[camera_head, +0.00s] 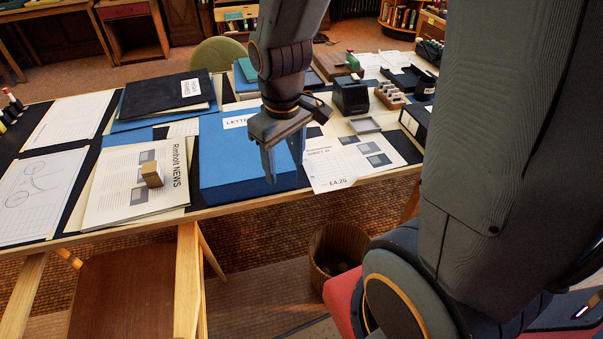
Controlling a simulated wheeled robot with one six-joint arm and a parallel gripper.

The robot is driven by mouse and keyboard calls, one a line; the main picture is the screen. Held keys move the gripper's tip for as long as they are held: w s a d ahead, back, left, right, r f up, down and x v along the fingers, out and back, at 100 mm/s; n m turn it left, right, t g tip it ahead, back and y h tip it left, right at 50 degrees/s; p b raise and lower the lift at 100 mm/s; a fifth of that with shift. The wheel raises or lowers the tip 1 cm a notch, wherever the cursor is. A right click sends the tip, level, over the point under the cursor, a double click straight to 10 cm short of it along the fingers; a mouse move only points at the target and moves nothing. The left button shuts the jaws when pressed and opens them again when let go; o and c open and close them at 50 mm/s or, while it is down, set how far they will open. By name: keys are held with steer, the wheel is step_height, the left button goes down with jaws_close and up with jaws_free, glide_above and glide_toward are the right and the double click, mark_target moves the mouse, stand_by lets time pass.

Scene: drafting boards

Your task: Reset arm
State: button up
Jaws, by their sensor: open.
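My gripper (284,164) hangs from my dark arm near the middle of the view, fingers pointing down. Its two fingers stand apart with nothing between them. It is in front of the right part of a blue letter box (235,165) on the table, and hides some of that box. I cannot tell the exact gap between the fingertips and the box. The rest of my arm fills the right side of the view and hides what lies behind it.
The table (209,211) also holds a newspaper (110,198) with a small wooden block (152,174) on it, a printed sheet (355,163), a black holder (350,95) and black folders (165,93). A wicker basket (337,245) and a wooden chair (130,295) stand below the front edge.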

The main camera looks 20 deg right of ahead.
steer(key=s+m, duration=0.1)
steer(key=s+d+m, duration=0.1)
steer(key=s+m, duration=0.1)
steer(key=s+d+m, duration=0.1)
steer(key=shift+s+f, duration=0.1)
steer(key=shift+s, duration=0.25)
